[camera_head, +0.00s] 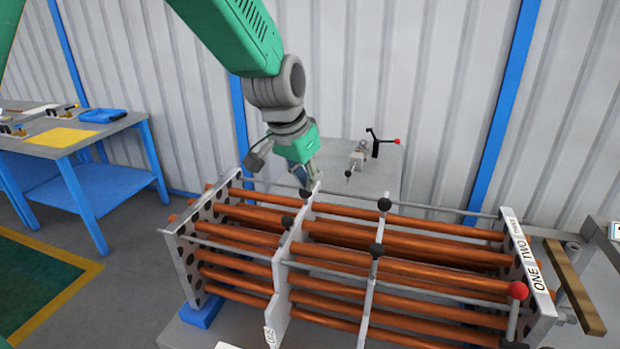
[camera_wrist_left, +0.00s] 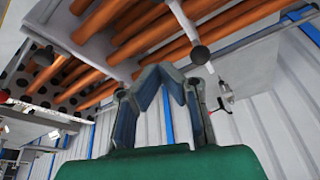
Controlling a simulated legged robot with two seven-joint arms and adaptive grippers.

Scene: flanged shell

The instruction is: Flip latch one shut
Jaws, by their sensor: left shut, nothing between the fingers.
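My left gripper (camera_head: 310,190) reaches down from above to the far side of the tube bundle, close to the top of a plate and a black knob (camera_head: 305,193). Its fingers are shut and empty, and their tips meet in the left wrist view (camera_wrist_left: 170,72). A red-knobbed lever (camera_head: 517,291) stands at the front right, beside the ONE label of the end plate (camera_head: 530,270); I cannot tell for certain that it is latch one. The gripper is well away from this lever. My right gripper is not in view.
Orange tubes (camera_head: 400,262) run between plates, with thin grey rods and black knobs (camera_head: 376,249) above them. A toggle clamp (camera_head: 358,158) with a red-tipped handle stands behind. A blue-legged table (camera_head: 110,128) is at left. A wooden bar (camera_head: 575,285) lies at right.

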